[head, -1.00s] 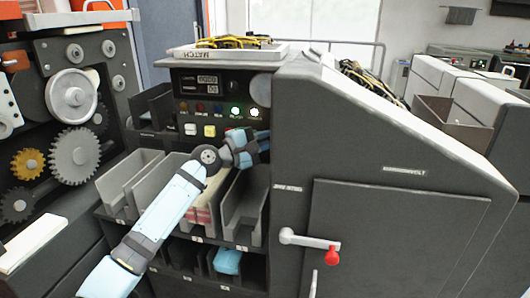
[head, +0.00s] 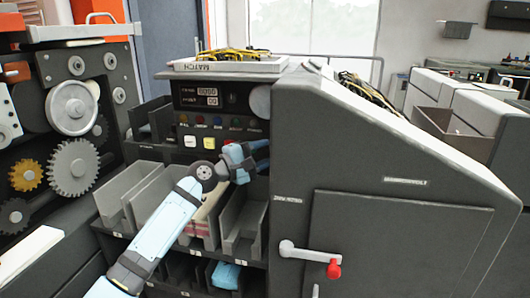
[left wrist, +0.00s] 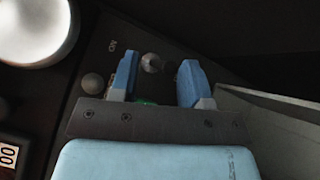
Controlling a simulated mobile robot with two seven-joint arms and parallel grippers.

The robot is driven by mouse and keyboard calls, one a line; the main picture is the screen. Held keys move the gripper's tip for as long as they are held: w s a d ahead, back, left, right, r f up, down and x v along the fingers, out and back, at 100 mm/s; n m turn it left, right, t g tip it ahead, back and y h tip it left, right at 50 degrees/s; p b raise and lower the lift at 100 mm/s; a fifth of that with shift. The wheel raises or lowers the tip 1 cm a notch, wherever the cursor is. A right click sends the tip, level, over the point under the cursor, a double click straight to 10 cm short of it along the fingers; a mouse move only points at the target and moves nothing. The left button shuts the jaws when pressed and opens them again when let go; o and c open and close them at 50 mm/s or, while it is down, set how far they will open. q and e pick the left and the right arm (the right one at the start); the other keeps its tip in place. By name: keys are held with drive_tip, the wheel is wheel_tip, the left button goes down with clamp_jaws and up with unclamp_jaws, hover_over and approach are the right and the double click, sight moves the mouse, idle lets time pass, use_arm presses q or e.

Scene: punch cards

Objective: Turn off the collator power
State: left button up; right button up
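The collator (head: 390,150) is a large dark grey cabinet. Its control panel (head: 175,114) has two numeric displays, a row of lamps and two pale buttons. The lamps, including the green one (head: 235,122), look unlit. My left gripper (head: 265,155) is just below the right end of this panel. In the left wrist view its two blue fingers (left wrist: 158,78) are apart. A small metal toggle or knob (left wrist: 151,63) shows between them, beside a label that seems to read ON. I cannot tell whether a finger touches it. My right gripper is in neither view.
Card pockets (head: 240,220) stand below the panel, under my left arm. A red-ended lever (head: 333,268) sticks out of the collator's front. A geared machine (head: 70,160) stands at the left. A MATCH board (head: 230,67) with yellow wiring lies on top.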

use_arm(q)
drive_tip(key=p+v, duration=0.2)
drive_tip(key=v, duration=1.1)
drive_tip(key=shift+p, duration=0.4)
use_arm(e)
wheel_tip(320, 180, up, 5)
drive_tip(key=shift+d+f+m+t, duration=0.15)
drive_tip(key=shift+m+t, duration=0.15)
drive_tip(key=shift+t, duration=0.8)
